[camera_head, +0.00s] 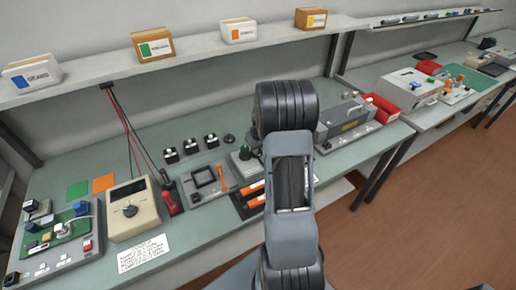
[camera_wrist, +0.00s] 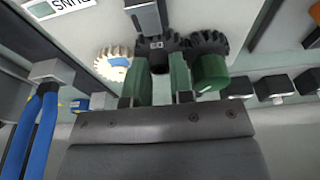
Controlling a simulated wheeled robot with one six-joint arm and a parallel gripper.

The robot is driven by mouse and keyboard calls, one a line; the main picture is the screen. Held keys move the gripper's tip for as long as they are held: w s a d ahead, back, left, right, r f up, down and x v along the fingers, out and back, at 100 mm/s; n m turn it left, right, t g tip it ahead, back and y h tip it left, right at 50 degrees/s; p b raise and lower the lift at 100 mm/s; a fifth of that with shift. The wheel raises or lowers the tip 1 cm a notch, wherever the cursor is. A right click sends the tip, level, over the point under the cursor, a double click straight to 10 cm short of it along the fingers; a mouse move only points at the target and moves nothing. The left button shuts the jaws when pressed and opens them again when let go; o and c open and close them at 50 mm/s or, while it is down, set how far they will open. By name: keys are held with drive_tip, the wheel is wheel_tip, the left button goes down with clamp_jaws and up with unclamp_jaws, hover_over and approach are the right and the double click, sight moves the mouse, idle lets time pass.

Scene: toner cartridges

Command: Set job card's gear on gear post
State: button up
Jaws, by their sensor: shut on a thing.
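In the wrist view, my gripper (camera_wrist: 160,62) has its two green fingers shut on a dark toothed gear (camera_wrist: 159,45) with a small pale mark. A cream gear with a blue centre (camera_wrist: 114,64) sits just left of it. A dark gear with a green hub (camera_wrist: 209,45) sits just right. A grey block (camera_wrist: 146,17) stands beyond the held gear; I cannot tell whether they touch. The job card (camera_head: 145,253) lies at the bench's front edge in the head view, its writing too small to read. My arm hides the gripper there. I cannot identify the gear post for certain.
Several small black blocks (camera_wrist: 272,88) stand in a row at right in the wrist view. A cream meter (camera_head: 132,208), a circuit board fixture (camera_head: 60,240) and a grey long machine (camera_head: 345,118) stand on the green bench. Labelled boxes (camera_head: 153,45) line the shelf above.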

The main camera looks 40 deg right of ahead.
idle(0.7)
drive_tip(key=o, duration=0.9)
drive_tip(key=shift+d+f, duration=0.1)
drive_tip(key=shift+o, duration=0.2)
drive_tip(key=shift+r, duration=0.45)
wheel_tip(320, 180, up, 13)
drive_tip(key=s+b, duration=0.1)
drive_tip(key=s, duration=0.1)
drive_tip(key=shift+s+f, duration=0.15)
drive_tip(key=shift+s, duration=0.25)
